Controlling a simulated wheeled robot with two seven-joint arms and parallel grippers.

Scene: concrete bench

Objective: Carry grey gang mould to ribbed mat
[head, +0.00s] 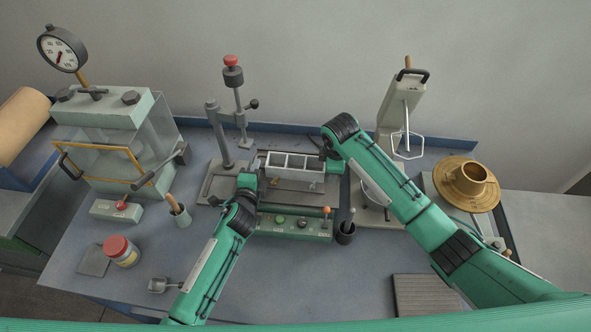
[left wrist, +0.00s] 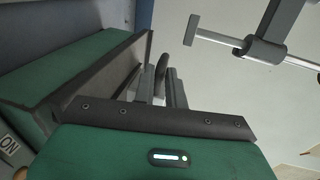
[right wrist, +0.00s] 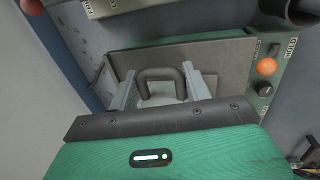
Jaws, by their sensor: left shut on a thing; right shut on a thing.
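The grey gang mould (head: 289,158), a long open box with square compartments, is over the green-fronted machine in the middle of the bench. My left gripper (head: 256,170) is shut on its left end. My right gripper (head: 327,153) is shut on its right end. A dark handle of the mould shows between the fingers in the right wrist view (right wrist: 160,75), and part of one in the left wrist view (left wrist: 161,68). I cannot tell whether the mould touches the machine. The grey ribbed mat (head: 424,296) lies bare at the front right.
The machine (head: 290,229) has knobs and an orange-topped lever in front. A dark cup (head: 345,234) stands at its right corner. A post stand (head: 222,140) rises behind left. A brass pan (head: 466,183) and a mixer (head: 403,105) stand right. The front middle bench is clear.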

